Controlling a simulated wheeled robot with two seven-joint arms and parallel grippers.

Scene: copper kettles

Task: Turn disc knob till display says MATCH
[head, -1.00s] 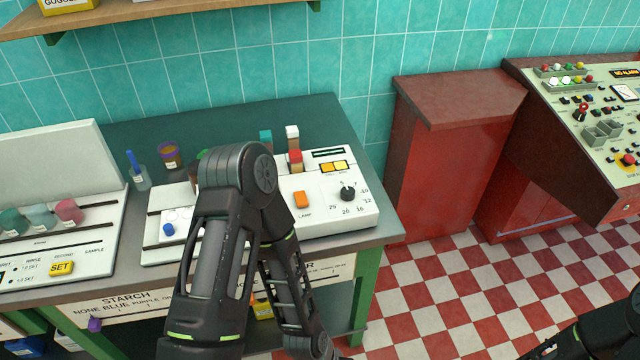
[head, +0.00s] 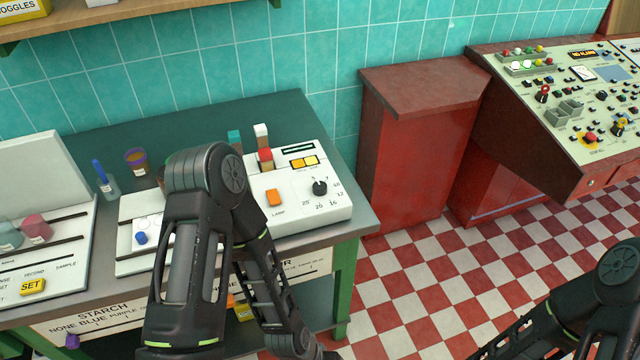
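A white instrument box (head: 330,213) stands on the bench. A round black knob (head: 320,188) with a ring of numbers from 5 to 25 is on its right part; I cannot tell if this is the disc knob. A narrow dark display (head: 298,150) is near its back edge, and its text is too small to read. My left gripper is out of view past the bottom edge. My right arm is at the bottom right, with its gripper out of view.
An orange lamp button (head: 274,197), two yellow buttons (head: 304,161) and capped vials (head: 265,157) are on the box. A bottle with a blue top (head: 107,182) and an amber jar (head: 137,160) stand left. A red cabinet (head: 415,150) and a control console (head: 570,110) stand right.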

